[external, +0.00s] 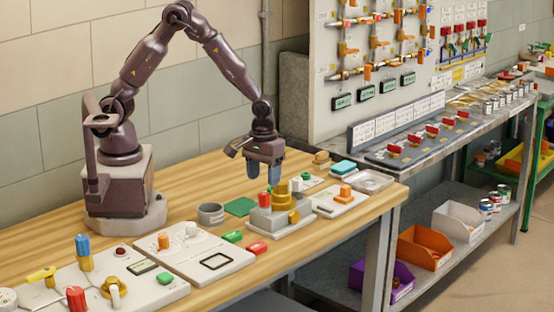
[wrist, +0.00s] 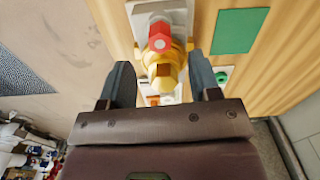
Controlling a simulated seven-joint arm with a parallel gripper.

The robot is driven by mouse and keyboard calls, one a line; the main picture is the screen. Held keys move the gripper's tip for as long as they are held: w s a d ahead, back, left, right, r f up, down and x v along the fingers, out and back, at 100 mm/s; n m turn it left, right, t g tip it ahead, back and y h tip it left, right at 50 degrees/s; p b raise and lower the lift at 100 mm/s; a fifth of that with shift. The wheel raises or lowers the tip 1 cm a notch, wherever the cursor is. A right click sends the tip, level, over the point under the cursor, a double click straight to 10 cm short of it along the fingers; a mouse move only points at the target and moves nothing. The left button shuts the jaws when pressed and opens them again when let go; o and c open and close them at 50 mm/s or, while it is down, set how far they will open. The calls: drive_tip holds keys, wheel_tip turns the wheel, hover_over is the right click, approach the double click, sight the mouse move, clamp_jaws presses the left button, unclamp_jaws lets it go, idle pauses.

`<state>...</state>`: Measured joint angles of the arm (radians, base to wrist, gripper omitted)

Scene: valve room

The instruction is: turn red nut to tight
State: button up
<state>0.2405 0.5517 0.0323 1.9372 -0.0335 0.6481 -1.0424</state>
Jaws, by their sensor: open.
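My gripper (external: 263,171) is open, empty and pointing down, above the block. In the wrist view the red nut (wrist: 160,38) shows as a red hexagonal end, beyond the fingertips. The yellow fitting (wrist: 164,68) shows between the spread fingers of my gripper (wrist: 160,72), with gaps on both sides. I see no contact. A tight mark is not readable.
Red and green small blocks lie in front. A white plate with an orange piece (external: 345,192) is to the right. White panels (external: 195,250) with fittings fill the front left.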

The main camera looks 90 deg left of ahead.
sight(264, 194)
wheel_tip(264, 194, down, 6)
drive_tip(key=shift+r, duration=0.15)
drive_tip(key=c, duration=0.9)
